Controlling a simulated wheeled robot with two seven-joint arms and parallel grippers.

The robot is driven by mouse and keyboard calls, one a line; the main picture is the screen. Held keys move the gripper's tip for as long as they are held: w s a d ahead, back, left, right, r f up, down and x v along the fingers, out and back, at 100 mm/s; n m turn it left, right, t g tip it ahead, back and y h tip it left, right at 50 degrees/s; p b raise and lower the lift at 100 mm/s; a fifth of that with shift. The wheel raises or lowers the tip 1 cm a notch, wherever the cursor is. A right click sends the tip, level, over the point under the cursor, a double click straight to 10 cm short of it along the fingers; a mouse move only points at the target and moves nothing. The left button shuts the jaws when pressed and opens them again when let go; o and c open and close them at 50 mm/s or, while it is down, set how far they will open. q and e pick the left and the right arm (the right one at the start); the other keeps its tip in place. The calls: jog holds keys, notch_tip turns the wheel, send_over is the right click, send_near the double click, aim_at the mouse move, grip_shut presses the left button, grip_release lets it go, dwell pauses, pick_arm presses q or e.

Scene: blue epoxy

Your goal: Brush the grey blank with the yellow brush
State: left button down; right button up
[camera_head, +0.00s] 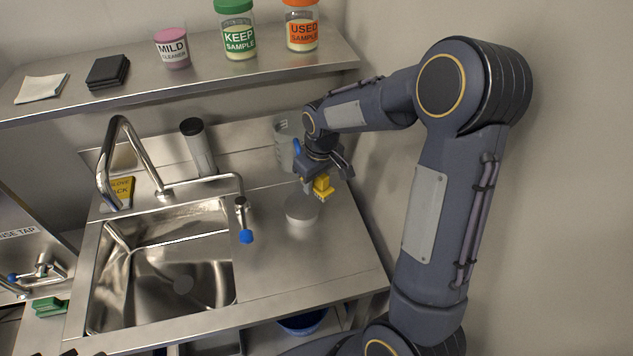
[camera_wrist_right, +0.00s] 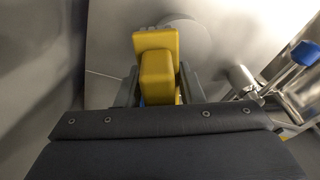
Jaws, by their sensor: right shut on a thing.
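The yellow brush (camera_head: 322,186) is held in my right gripper (camera_head: 322,176), above the right side of the steel counter. In the right wrist view the brush (camera_wrist_right: 157,75) sits between the fingers of the right gripper (camera_wrist_right: 158,90), which are shut on it. The grey blank (camera_head: 302,209) is a round, pale grey disc lying on the counter just below the brush. Part of the blank (camera_wrist_right: 186,30) shows behind the brush in the right wrist view. I cannot tell whether the bristles touch it.
The sink basin (camera_head: 170,270) with a curved tap (camera_head: 120,150) is to the left. A small blue-tipped tap (camera_head: 246,236) stands near the blank. A clear beaker (camera_head: 284,140) is behind the gripper. The shelf above holds a pink cleaner jar (camera_head: 172,48) and two sample jars. The front right counter is clear.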

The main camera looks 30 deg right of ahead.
jog(key=shift+r+p, duration=0.65)
jog(key=shift+r, duration=0.6)
jog(key=shift+s+f, duration=0.1)
